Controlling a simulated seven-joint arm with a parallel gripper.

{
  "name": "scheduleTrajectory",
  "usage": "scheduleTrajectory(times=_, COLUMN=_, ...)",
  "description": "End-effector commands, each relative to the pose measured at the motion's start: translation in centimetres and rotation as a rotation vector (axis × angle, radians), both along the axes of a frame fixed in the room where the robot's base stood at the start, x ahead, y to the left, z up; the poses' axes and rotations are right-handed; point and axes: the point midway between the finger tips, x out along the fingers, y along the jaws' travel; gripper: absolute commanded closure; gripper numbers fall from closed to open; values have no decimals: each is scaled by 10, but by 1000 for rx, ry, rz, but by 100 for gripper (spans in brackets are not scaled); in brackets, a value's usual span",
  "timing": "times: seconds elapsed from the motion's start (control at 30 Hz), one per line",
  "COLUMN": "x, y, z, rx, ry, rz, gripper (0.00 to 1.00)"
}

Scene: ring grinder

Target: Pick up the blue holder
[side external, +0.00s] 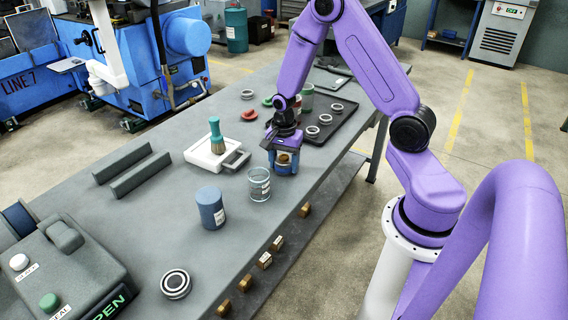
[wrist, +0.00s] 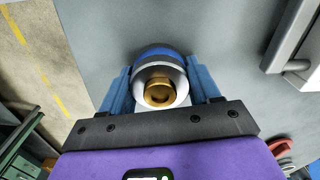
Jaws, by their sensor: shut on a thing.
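My gripper (side external: 284,156) is low over the workbench, near its right edge. Its two blue fingers are shut on a round holder with a blue band (wrist: 158,51), a pale rim and a brass-coloured piece in its middle. In the wrist view the holder sits between the fingers, one on each side. In the side view it shows only partly between the fingers, and I cannot tell whether its base touches the bench. A separate plain blue cylinder (side external: 210,208) with a white label stands upright on the bench, apart from my gripper.
A clear glass jar (side external: 259,184) stands close by, towards the blue cylinder. A white tray (side external: 205,158) with a brush (side external: 217,142) is to the left. A dark tray (side external: 345,106) with metal rings lies behind. A grey machine with buttons (side external: 70,262) fills the near left.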

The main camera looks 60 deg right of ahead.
Motion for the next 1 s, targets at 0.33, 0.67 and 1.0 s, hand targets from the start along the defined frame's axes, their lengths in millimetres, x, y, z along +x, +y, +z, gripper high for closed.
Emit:
scheduleTrajectory(times=0.33, x=2, y=0, z=34, rx=0, ry=-8, rz=1, gripper=100)
scheduleTrajectory(times=0.67, x=-37, y=11, z=79, rx=0, ry=-7, rz=1, gripper=100)
scheduleTrajectory(times=1.0, x=-82, y=23, z=107, rx=0, ry=-4, rz=1, gripper=100)
